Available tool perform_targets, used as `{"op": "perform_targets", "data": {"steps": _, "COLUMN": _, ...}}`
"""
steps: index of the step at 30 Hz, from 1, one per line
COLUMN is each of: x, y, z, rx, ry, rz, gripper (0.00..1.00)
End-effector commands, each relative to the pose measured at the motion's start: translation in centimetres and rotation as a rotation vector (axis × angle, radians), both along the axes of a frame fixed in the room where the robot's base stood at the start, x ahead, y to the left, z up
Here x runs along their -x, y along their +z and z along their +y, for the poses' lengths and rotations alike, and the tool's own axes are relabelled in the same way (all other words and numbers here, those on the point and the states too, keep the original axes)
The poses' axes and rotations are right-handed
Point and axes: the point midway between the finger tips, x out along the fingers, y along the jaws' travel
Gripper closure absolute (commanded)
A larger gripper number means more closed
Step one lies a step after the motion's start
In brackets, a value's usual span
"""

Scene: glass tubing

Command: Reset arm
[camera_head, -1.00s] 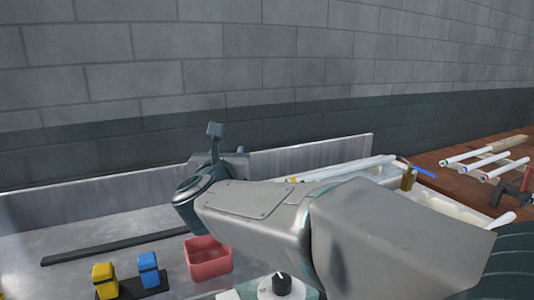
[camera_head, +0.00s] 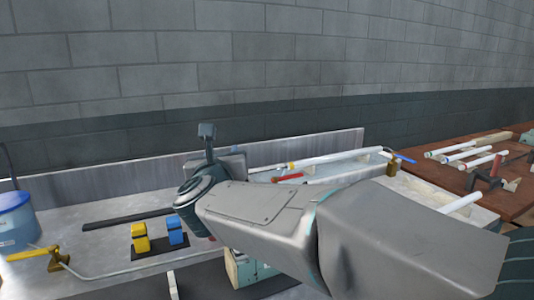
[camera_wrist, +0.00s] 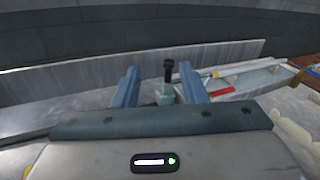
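My arm reaches across the middle of the head view, over the metal bench (camera_head: 105,235). My gripper (camera_wrist: 158,80) shows in the wrist view as two blue fingers standing wide apart. A small pale green bottle with a black top (camera_wrist: 164,92) appears between the fingers, farther off; I see no finger touching it. In the head view my arm's own links hide the gripper's fingers.
A blue tub (camera_head: 14,222) and a yellow burner-like fitting (camera_head: 50,258) stand at left. Yellow (camera_head: 140,238) and blue (camera_head: 175,230) blocks sit on a dark base. Glass tubes (camera_head: 335,157) lie on a tray at right. A wooden table (camera_head: 425,172) holds more tubes.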

Motion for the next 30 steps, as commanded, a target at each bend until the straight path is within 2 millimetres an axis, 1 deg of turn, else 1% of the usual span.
{"op": "perform_targets", "data": {"steps": 1, "x": -0.3, "y": 0.5, "z": -0.9, "rx": 0.047, "ry": 0.004, "rz": 0.003, "gripper": 0.61}}
{"op": "perform_targets", "data": {"steps": 3, "x": -0.5, "y": 0.7, "z": -1.5, "rx": 0.122, "ry": 0.023, "rz": 0.006, "gripper": 0.61}}
{"op": "perform_targets", "data": {"steps": 8, "x": -0.3, "y": 1.1, "z": -2.3, "rx": 0.328, "ry": 0.095, "rz": 0.012, "gripper": 0.61}}
{"op": "perform_targets", "data": {"steps": 11, "x": 0.1, "y": 1.3, "z": -2.8, "rx": 0.489, "ry": 0.156, "rz": 0.016, "gripper": 0.61}}
{"op": "perform_targets", "data": {"steps": 14, "x": 0.7, "y": 1.2, "z": -3.5, "rx": 0.684, "ry": 0.232, "rz": 0.024, "gripper": 0.61}}
{"op": "perform_targets", "data": {"steps": 17, "x": 1.9, "y": 0.7, "z": -4.8, "rx": 0.949, "ry": 0.34, "rz": 0.038, "gripper": 0.61}}
{"op": "perform_targets", "data": {"steps": 18, "x": 2.6, "y": 0.3, "z": -5.5, "rx": 1.073, "ry": 0.394, "rz": 0.045, "gripper": 0.61}}
{"op": "perform_targets", "data": {"steps": 20, "x": 3.9, "y": -0.6, "z": -6.8, "rx": 1.265, "ry": 0.484, "rz": 0.059, "gripper": 0.61}}
{"op": "perform_targets", "data": {"steps": 21, "x": 4.8, "y": -1.3, "z": -7.7, "rx": 1.388, "ry": 0.55, "rz": 0.068, "gripper": 0.61}}
{"op": "perform_targets", "data": {"steps": 23, "x": 6.5, "y": -2.5, "z": -9.3, "rx": 1.569, "ry": 0.659, "rz": 0.083, "gripper": 0.61}}
{"op": "perform_targets", "data": {"steps": 24, "x": 7.7, "y": -3.3, "z": -10.5, "rx": 1.684, "ry": 0.736, "rz": 0.092, "gripper": 0.61}}
{"op": "perform_targets", "data": {"steps": 26, "x": 9.8, "y": -4.5, "z": -12.4, "rx": 1.846, "ry": 0.865, "rz": 0.107, "gripper": 0.61}}
{"op": "perform_targets", "data": {"steps": 27, "x": 11.3, "y": -5.3, "z": -13.8, "rx": 1.945, "ry": 0.961, "rz": 0.115, "gripper": 0.61}}
{"op": "perform_targets", "data": {"steps": 29, "x": 13.6, "y": -6.4, "z": -15.9, "rx": 2.078, "ry": 1.109, "rz": 0.124, "gripper": 0.61}}
{"op": "perform_targets", "data": {"steps": 30, "x": 15.2, "y": -7.0, "z": -17.3, "rx": 2.151, "ry": 1.212, "rz": 0.128, "gripper": 0.61}}
